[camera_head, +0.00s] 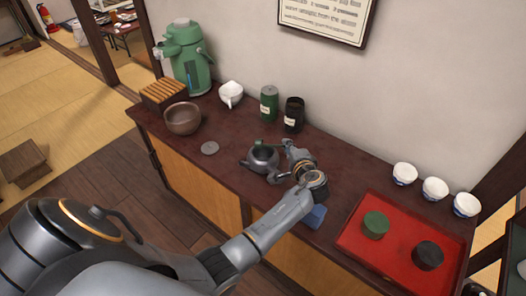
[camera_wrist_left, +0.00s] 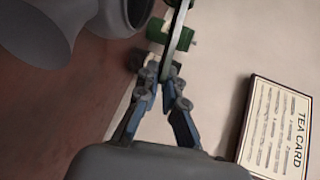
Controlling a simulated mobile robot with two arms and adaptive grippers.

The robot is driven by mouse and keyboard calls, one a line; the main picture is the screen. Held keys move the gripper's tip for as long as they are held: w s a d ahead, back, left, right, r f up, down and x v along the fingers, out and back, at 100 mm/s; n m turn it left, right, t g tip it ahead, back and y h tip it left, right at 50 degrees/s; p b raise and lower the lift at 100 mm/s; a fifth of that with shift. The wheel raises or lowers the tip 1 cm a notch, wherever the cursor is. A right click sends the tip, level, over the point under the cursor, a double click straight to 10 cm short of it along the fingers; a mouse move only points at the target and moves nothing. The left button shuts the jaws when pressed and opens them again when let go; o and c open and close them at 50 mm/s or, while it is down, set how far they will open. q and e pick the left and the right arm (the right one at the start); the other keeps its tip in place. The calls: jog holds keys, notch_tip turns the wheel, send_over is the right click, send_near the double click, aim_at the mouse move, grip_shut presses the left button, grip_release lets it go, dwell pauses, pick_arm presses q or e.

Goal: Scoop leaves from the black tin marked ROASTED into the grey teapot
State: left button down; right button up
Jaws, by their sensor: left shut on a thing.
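The grey teapot (camera_head: 262,158) stands lidless on the dark sideboard; its grey body (camera_wrist_left: 45,30) fills the upper left of the wrist view. My left gripper (camera_head: 294,150) is just right of the teapot. In the wrist view its fingers (camera_wrist_left: 170,75) are shut on a thin, pale green-grey scoop (camera_wrist_left: 181,28). In the head view a small greenish end shows above the teapot's mouth; whether it carries leaves cannot be told. The black tin (camera_head: 294,115) stands upright behind the gripper, its label too small to read. My right gripper is not in view.
A green tin (camera_head: 269,104) stands left of the black one. A grey disc (camera_head: 209,148), brown bowl (camera_head: 183,118) and white pitcher (camera_head: 231,94) are to the left. A blue cloth (camera_head: 314,216) lies in front.

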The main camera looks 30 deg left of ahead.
pick_arm(q)
jog(key=shift+w+d+f+m+y+b, duration=0.15)
jog(key=shift+f+m+y+b, duration=0.35)
jog(key=shift+f+m+b, duration=0.45)
jog(key=shift+d+f+m+y+b, duration=0.1)
jog(key=shift+f+m+y+b, duration=0.5)
jog(key=shift+b, duration=0.5)
dwell(0.6)
jog(key=shift+r, duration=0.25)
jog(key=shift+a+r+m+t+y+p, duration=0.15)
jog(key=shift+r+m+t+y+p, duration=0.35)
jog(key=shift+r+m+p, duration=0.5)
dwell(1.0)
jog(key=shift+r, duration=0.15)
